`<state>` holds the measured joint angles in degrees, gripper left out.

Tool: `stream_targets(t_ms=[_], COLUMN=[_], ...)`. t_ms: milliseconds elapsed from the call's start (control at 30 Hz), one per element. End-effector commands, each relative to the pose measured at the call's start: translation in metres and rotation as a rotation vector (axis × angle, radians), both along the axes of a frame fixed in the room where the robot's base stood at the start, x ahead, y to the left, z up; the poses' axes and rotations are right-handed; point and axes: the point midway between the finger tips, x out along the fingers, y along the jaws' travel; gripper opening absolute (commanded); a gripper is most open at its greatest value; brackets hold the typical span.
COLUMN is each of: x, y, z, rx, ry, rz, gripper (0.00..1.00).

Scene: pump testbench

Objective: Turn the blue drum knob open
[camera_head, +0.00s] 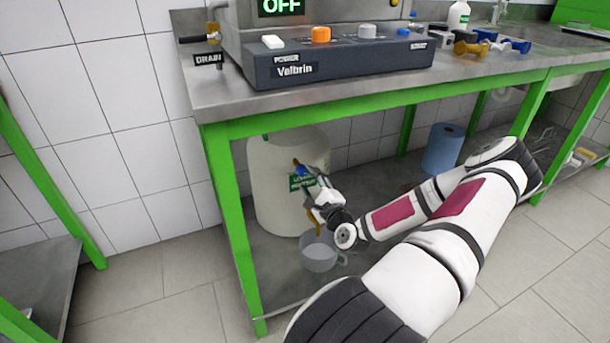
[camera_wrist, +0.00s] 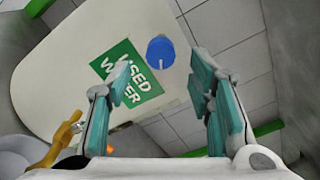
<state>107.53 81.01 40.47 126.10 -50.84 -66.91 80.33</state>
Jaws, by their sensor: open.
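The white drum (camera_head: 272,210) stands on the lower shelf under the bench. Its blue knob (camera_head: 299,169) shows as a small blue spot beside my gripper (camera_head: 312,182). In the wrist view the blue knob (camera_wrist: 160,52) is round and lies ahead, between and slightly beyond the fingertips of my gripper (camera_wrist: 161,64). The teal-padded fingers are wide apart with nothing held, and no contact with the knob shows. The green "USED WATER" label (camera_wrist: 140,85) is on the drum, partly behind the left finger. A brass-coloured spout (camera_wrist: 68,132) shows at lower left.
A grey jug (camera_head: 320,257) stands on the shelf below the spout, close to my wrist. A green bench leg (camera_head: 232,220) rises left of the drum. A blue paper roll (camera_head: 442,150) stands further right. The bench top (camera_head: 215,98) is above the drum.

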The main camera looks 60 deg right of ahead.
Motion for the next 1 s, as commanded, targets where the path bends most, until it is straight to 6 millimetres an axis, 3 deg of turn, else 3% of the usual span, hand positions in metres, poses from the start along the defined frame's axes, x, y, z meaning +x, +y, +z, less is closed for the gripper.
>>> stream_targets(t_ms=[133, 333, 1000], x=[-0.026, -0.046, -0.051], y=[0.015, 0.028, 0.031], z=[-0.001, 0.0, 0.0], rx=[0.003, 0.001, 0.001], ry=[0.001, 0.001, 0.001], rz=[-0.003, 0.0, 0.0], gripper=[0.48, 0.48, 0.48])
